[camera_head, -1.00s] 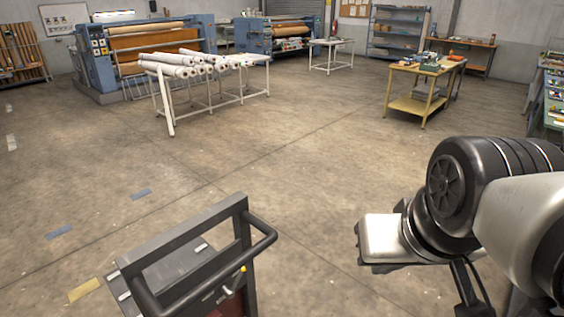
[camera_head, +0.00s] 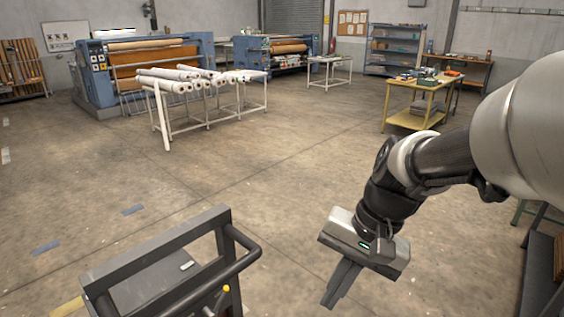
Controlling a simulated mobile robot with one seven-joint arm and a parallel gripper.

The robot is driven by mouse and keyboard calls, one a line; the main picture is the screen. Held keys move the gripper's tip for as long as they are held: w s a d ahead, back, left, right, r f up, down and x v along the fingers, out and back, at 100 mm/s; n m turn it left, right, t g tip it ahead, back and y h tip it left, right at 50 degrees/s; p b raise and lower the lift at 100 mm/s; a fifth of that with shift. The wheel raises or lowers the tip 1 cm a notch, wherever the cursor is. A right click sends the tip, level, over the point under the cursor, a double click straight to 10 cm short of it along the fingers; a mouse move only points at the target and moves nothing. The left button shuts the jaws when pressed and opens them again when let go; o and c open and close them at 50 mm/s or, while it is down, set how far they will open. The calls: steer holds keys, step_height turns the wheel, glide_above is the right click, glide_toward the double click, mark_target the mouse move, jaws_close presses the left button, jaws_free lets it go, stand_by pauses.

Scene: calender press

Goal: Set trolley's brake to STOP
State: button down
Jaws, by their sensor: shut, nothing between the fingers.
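The trolley (camera_head: 160,255) stands at the bottom left of the head view. Its dark grey frame and a round push handle (camera_head: 205,278) face me, and its lower part is cut off by the picture edge. A small yellow knob (camera_head: 226,289) shows just below the handle; I cannot tell whether it belongs to the brake or how the brake is set. No STOP marking is readable. My gripper (camera_head: 336,298) is to the right of the trolley, apart from it, with its fingers pointing down and slightly left. The fingers are together and hold nothing.
A white rack with white rolls (camera_head: 166,118) stands farther back, before a blue calender press (camera_head: 95,88). A yellow workbench (camera_head: 412,122) is at the back right. A dark edge of furniture (camera_head: 540,275) is at the lower right. The floor between is clear.

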steer(key=w+a+f+m+t+y+b, duration=0.2)
steer(key=w+a+f+m+y+b, duration=0.1)
steer(key=f, duration=0.9)
steer(key=w+a+f+m+t+y+b, duration=0.2)
steer(key=w+a+f+m+y+b, duration=0.2)
steer(key=f+m+y, duration=0.5)
steer(key=w+a+f+m+t+y+b, duration=0.1)
steer(key=w+a+f+m+y+b, duration=0.3)
steer(key=w+f+m, duration=0.5)
step_height(320, 180, down, 7)
steer(key=m+y+b, duration=0.2)
steer(key=shift+f+t+b, duration=0.2)
steer(key=shift+t+b, duration=0.15)
steer(key=shift+t, duration=0.05)
steer(key=shift+w+a, duration=0.1)
steer(key=x, duration=1.4)
steer(key=shift+b, duration=0.4)
